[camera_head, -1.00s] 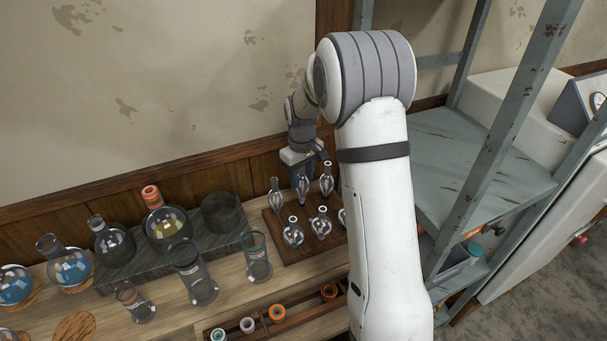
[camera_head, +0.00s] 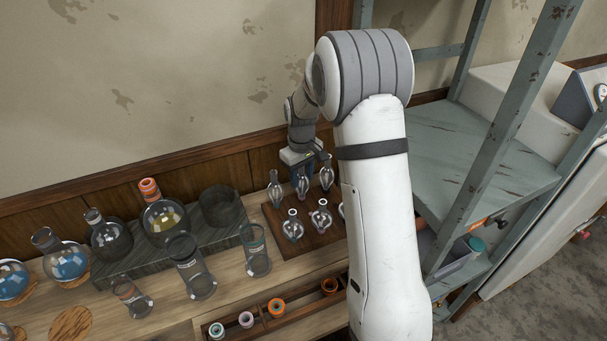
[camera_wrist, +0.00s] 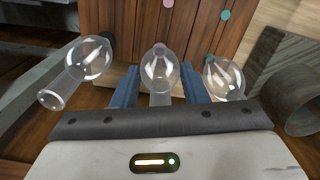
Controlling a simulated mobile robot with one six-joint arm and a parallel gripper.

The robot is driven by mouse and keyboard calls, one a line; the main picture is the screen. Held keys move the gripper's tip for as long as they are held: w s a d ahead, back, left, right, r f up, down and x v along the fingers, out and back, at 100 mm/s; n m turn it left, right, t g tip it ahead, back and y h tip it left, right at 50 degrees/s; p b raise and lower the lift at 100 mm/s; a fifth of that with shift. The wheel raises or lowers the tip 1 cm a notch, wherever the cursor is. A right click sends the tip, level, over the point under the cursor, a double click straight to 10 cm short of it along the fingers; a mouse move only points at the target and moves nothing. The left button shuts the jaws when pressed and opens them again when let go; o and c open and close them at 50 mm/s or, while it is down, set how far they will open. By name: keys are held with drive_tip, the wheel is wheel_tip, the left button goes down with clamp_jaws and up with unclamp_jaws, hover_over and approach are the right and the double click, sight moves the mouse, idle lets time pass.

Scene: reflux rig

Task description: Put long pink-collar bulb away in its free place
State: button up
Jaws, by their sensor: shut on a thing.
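My gripper (camera_wrist: 158,95) is shut on a clear glass bulb (camera_wrist: 160,73), whose neck is between the two blue fingers in the wrist view. A pink spot shows at the bulb's far end; I cannot tell whether it is on the glass or on the board behind. In the head view my gripper (camera_head: 301,182) is low over the back row of the dark wooden board (camera_head: 312,242), and the held bulb is mostly hidden there. I cannot tell whether the bulb touches the board.
Clear bulbs stand close on both sides of the held one (camera_wrist: 90,58) (camera_wrist: 223,76). More bulbs (camera_head: 292,228) stand in the front row. Pink (camera_wrist: 168,3) and teal (camera_wrist: 224,15) dots mark the board. A dark stand with flasks (camera_head: 150,248) is left; a shelf frame (camera_head: 490,150) is right.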

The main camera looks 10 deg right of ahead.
drive_tip(key=o, duration=0.9)
drive_tip(key=shift+o, duration=0.2)
drive_tip(key=shift+r, duration=0.1)
wheel_tip(320, 180, up, 8)
drive_tip(key=shift+f+b, duration=0.2)
drive_tip(key=shift+b, duration=0.1)
